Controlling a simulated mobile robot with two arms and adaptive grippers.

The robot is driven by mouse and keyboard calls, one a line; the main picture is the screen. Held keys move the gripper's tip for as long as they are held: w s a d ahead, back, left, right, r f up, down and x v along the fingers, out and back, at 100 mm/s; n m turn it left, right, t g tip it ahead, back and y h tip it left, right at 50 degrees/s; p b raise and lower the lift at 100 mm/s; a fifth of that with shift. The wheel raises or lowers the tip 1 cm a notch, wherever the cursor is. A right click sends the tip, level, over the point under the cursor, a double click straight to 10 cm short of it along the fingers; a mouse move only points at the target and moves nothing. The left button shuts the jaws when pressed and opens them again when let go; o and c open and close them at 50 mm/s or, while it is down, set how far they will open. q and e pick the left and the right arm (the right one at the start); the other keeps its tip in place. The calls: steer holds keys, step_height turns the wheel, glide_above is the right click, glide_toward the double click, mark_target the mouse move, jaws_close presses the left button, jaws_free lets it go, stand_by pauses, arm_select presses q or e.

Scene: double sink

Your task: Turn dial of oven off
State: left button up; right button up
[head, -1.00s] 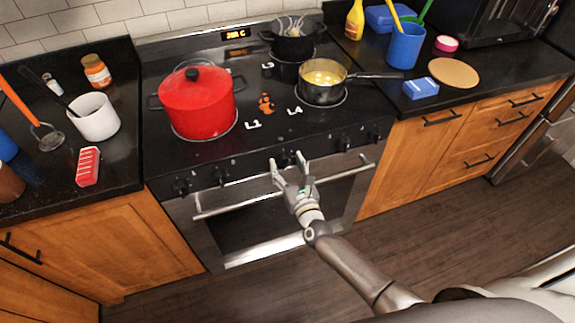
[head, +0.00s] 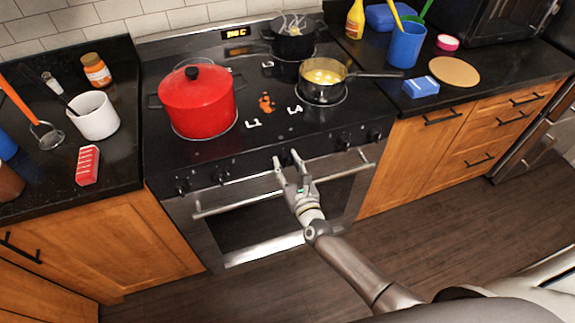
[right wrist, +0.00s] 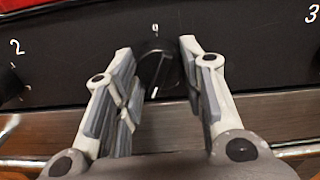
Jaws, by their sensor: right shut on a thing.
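The oven dial (right wrist: 157,69) is a black round knob on the black front panel of the stove, in the middle of the right wrist view. Its white pointer line points down and slightly left. My right gripper (right wrist: 160,48) has one finger on each side of this dial and is shut on it. In the head view my right gripper (head: 286,157) is at the middle of the knob row, above the oven door handle (head: 235,204), and largely hides the dial. My left gripper is not in view.
More knobs sit on both sides, such as a left one (head: 222,177) and a right one (head: 343,142). A red pot (head: 197,105) and a saucepan (head: 322,92) with yellowish contents stand on the cooktop. The floor (head: 440,230) before the stove is clear.

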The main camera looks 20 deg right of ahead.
steer(key=n, duration=0.4)
steer(key=shift+b, duration=0.4)
steer(key=n, duration=0.5)
steer(key=shift+d+n, duration=0.1)
steer(key=shift+n, duration=0.3)
steer(key=n, duration=0.5)
steer(key=shift+r, duration=0.1)
steer(key=n+p, duration=0.1)
steer(key=n, duration=0.4)
steer(key=shift+n, duration=0.4)
steer(key=n+p, duration=0.1)
steer(key=n, duration=0.4)
steer(key=shift+r, duration=0.1)
steer(key=n, duration=0.5)
steer(key=shift+n+p, duration=0.35)
steer(key=shift+n, duration=0.05)
steer(key=n, duration=0.4)
steer(key=shift+n, duration=0.3)
steer(key=n, duration=0.4)
steer(key=shift+n, duration=0.4)
steer(key=shift+s, duration=0.1)
